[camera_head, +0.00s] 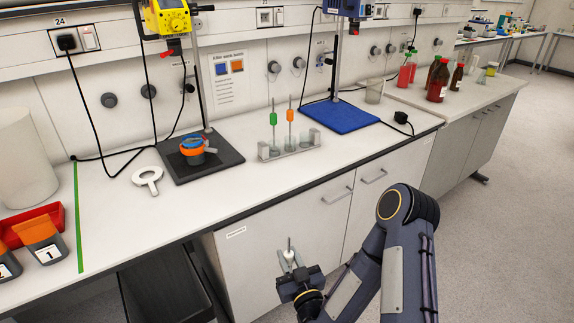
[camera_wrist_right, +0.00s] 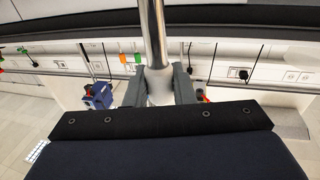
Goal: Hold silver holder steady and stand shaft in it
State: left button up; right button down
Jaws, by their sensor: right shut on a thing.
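My right gripper (camera_head: 291,270) is in front of the cabinet doors, below the bench's front edge. It is shut on a silver shaft (camera_head: 289,244) with a pale collar. In the right wrist view the shaft (camera_wrist_right: 153,35) runs up from between the fingers (camera_wrist_right: 157,85), and the pale collar sits between them. The silver-grey holder (camera_head: 275,155) stands on the bench near its front edge, well apart from the gripper. Two thin shafts stand upright in it, one with a green tag (camera_head: 273,118) and one with an orange tag (camera_head: 290,114). My left gripper is out of view.
A black mat (camera_head: 210,170) carries a blue and orange pot (camera_head: 193,148), with a white ring tool (camera_head: 148,178) beside it. A blue mat (camera_head: 340,116) lies behind the holder to the right. Bins (camera_head: 40,232) stand at left. The front bench strip is clear.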

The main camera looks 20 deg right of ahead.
aim_at(289, 152)
jog(key=i+j+z, duration=0.1)
jog(key=i+z, duration=0.25)
jog(key=i+j+z, duration=0.15)
jog(key=z, duration=0.2)
jog(key=i+j+z, duration=0.2)
jog(key=z, duration=0.15)
